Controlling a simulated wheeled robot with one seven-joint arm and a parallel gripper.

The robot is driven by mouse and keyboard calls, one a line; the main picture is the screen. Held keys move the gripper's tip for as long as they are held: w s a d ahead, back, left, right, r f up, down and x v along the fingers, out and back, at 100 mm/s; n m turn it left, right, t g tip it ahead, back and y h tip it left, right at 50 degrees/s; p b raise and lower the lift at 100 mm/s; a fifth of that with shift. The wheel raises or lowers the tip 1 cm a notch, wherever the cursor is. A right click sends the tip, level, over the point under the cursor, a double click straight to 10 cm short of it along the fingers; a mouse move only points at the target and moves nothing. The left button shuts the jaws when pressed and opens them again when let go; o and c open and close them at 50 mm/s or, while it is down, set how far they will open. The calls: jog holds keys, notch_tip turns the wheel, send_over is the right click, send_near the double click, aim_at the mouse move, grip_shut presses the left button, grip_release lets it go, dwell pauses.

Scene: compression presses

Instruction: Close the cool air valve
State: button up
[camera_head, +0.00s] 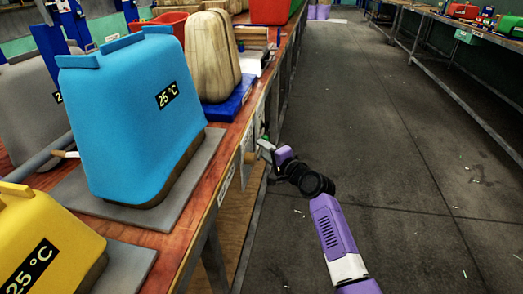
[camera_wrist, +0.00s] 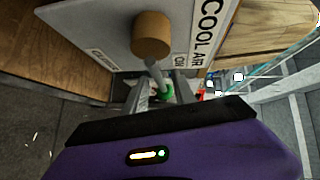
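The cool air valve has a brown round knob (camera_wrist: 152,36) with a thin grey rod running from it toward my gripper. It is mounted on a grey panel beside a white "COOL AIR" label (camera_wrist: 208,28) in the wrist view. My gripper (camera_wrist: 161,88) has its two fingers apart, one on each side of the rod's lower end, where something green shows. I cannot tell whether either finger touches the rod. In the head view, my gripper (camera_head: 264,150) is at the table's front edge, close to a small tan knob (camera_head: 250,158).
A blue "25 °C" press (camera_head: 135,115) and a yellow one (camera_head: 45,245) stand on the wooden table (camera_head: 205,190). A wooden-looking block (camera_head: 212,55) sits on a blue base behind. The floor aisle (camera_head: 400,170) to the right is clear.

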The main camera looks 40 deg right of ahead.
jog(key=shift+w+d+f, duration=0.1)
jog(key=shift+w, duration=0.7)
grip_shut()
dwell(0.9)
